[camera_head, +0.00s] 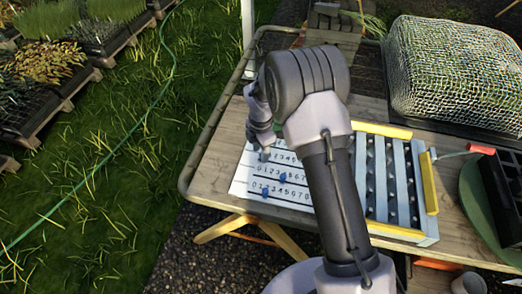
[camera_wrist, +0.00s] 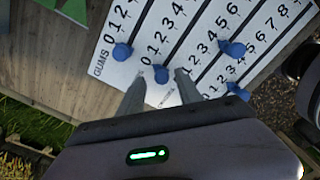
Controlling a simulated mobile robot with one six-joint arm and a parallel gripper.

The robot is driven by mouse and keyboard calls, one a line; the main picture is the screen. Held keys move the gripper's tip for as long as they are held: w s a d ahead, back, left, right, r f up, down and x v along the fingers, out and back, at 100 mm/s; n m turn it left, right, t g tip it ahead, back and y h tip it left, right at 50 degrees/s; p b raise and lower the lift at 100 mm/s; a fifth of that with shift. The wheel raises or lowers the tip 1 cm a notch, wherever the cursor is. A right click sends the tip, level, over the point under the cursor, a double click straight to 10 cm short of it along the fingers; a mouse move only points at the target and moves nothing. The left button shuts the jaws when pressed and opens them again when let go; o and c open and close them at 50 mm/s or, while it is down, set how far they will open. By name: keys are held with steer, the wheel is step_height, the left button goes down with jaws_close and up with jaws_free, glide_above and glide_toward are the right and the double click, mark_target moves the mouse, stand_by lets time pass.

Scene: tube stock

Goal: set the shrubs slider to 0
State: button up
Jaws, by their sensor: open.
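The white slider board (camera_head: 240,180) lies on the wooden table, with printed number rows and blue knobs. My gripper (camera_head: 264,148) points down over its upper left part. In the wrist view my open gripper (camera_wrist: 160,89) has a blue knob (camera_wrist: 161,73) just beyond and between its fingertips; I cannot tell whether they touch. That knob is at the low end of its slot, beside a 0. The GUMS row's knob (camera_wrist: 122,51) is also near its 0. Two other knobs (camera_wrist: 235,48) (camera_wrist: 237,91) sit further right, along other rows. The shrubs label is not readable.
A blue-grey slatted rack (camera_head: 388,180) with yellow ends stands right of the board. A net-covered mound (camera_head: 455,65) is at the back right. A dark tray (camera_head: 505,190) is at the right edge. The table's metal rim (camera_head: 205,140) runs along the left.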

steer(key=shift+r, duration=0.1)
step_height(320, 180, up, 17)
steer(key=p, duration=0.6)
steer(key=shift+r, duration=0.1)
steer(key=s+d+r+m+t+y+b, duration=0.1)
steer(key=s+d+r+m, duration=0.1)
steer(key=s+r+m, duration=0.5)
steer(key=s+d+r+m+t+b, duration=0.1)
steer(key=s+d+r+m+t, duration=0.15)
steer(key=s+r+m, duration=0.5)
steer(key=s+d+r+m+t+y+b, duration=0.1)
steer(key=s+d+r+m+t, duration=0.1)
steer(key=s+m, duration=1.1)
steer(key=shift+s+r, duration=0.4)
steer(key=shift+s, duration=0.45)
